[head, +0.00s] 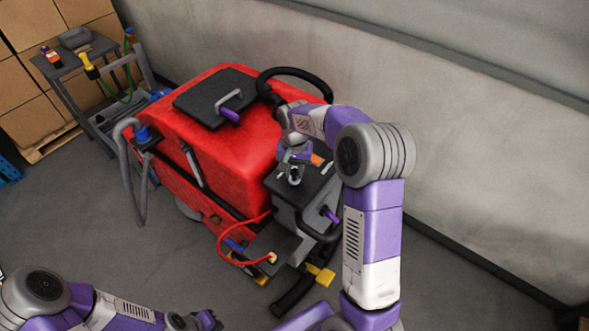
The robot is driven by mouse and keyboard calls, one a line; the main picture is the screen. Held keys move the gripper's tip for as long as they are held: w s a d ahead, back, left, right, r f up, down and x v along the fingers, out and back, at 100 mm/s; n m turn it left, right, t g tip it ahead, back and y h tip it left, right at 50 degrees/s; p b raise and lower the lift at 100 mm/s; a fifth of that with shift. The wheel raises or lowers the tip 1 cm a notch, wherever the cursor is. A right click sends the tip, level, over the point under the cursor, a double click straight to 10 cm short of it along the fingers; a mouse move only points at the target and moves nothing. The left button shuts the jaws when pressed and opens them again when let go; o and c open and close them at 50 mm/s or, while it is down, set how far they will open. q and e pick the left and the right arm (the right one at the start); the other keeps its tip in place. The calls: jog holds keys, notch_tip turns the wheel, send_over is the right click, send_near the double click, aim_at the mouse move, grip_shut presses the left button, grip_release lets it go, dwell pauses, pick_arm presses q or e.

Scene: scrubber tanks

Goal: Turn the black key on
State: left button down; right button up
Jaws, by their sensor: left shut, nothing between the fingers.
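The red floor scrubber (240,140) stands in the middle of the head view, with a dark control panel (318,188) at its right end. My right arm reaches over the machine, and my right gripper (294,176) points down at the panel, close to or touching its top. The fingers are small and partly hidden by the wrist, so I cannot tell their opening. I cannot make out the black key; the gripper or wrist may cover it. My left gripper (209,320) is low at the bottom edge, shut and empty, well away from the machine.
A black hose (300,74) loops over the scrubber's top, beside a dark lid (215,97) with a handle. A red cable (222,243) and yellow parts (320,275) are at its front. A cart (75,58) and cardboard boxes (25,105) stand back left.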

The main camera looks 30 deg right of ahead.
aim_at(294, 172)
jog(key=shift+o, duration=0.7)
notch_tip(294, 172, up, 8)
jog(key=shift+f, duration=0.25)
